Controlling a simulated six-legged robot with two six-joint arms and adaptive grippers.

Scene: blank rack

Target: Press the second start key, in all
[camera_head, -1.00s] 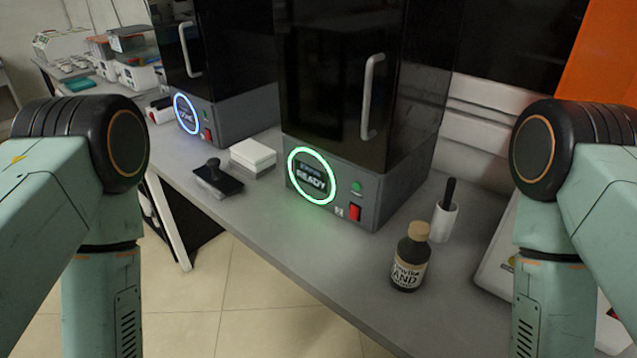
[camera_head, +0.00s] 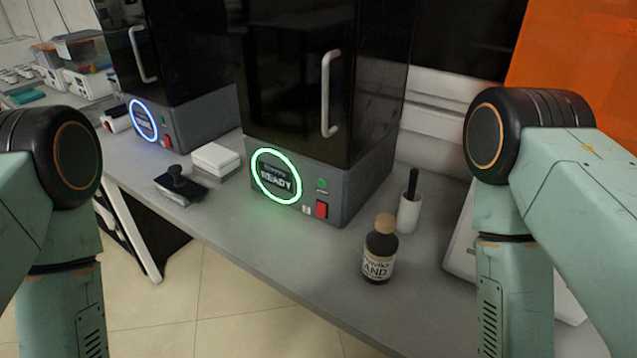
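Two dark machines with glossy black doors stand on the grey bench. The nearer machine (camera_head: 352,190) has a ring-shaped display (camera_head: 276,177) lit green that reads READY. To the right of the display are a small green key (camera_head: 321,184) and a red switch (camera_head: 322,209). The farther machine (camera_head: 205,116), to the left, has a ring display (camera_head: 143,120) lit blue, its text too small to read. Beside it are a small green key (camera_head: 163,121) and a red switch (camera_head: 168,142). Both my arms come in at the sides, but neither gripper is in view.
A dark bottle (camera_head: 380,250) and a white cup with a black handle (camera_head: 409,205) stand right of the nearer machine. A black stamp (camera_head: 177,182) and a white box (camera_head: 215,159) lie between the machines. The bench's front edge (camera_head: 270,290) runs diagonally above the tiled floor.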

